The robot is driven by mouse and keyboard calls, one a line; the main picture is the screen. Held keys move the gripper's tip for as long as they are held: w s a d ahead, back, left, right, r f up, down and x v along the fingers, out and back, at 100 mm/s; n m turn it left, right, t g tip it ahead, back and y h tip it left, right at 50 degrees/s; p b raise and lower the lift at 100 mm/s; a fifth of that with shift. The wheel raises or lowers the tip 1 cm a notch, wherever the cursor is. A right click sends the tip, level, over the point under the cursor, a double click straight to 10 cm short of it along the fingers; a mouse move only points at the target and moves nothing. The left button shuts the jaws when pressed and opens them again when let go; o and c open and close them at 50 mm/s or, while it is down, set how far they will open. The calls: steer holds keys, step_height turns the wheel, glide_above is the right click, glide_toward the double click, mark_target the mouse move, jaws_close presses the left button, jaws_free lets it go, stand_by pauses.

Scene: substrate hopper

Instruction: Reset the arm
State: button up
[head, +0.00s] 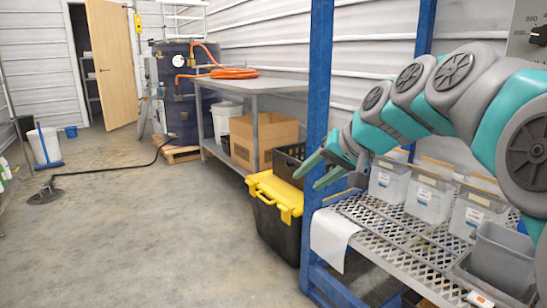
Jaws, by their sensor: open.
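My arm reaches in from the right side of the head view and arches over a metal mesh shelf. My gripper (318,170) is at its end, pointing left and a little down, beside the blue post of the rack. Its two teal fingers are apart, with nothing visible between them. The gripper is above and to the right of a black bin with a yellow lid (275,195).
Several clear labelled bins (428,198) stand on the mesh shelf (395,240), below my arm. A grey tray (505,255) is at the front right. The blue rack post (318,75) is close to the gripper. Open concrete floor (150,230) lies to the left.

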steer(key=s+d+f+g+h, duration=0.2)
steer(key=s+f, duration=0.6)
steer(key=s, duration=0.3)
steer(key=s+d+f+n+g+h, duration=0.1)
steer(key=s+d+f+g+h, duration=0.1)
steer(key=s+f, duration=0.7)
steer(key=s+d+f+g+h, duration=0.1)
steer(key=s+d+f+g, duration=0.2)
steer(key=s+f, duration=0.6)
steer(key=s+g, duration=0.1)
steer(key=s, duration=0.5)
steer(key=shift+s+n+h, duration=0.2)
steer(key=shift+n+h, duration=0.1)
steer(key=shift+h, duration=0.1)
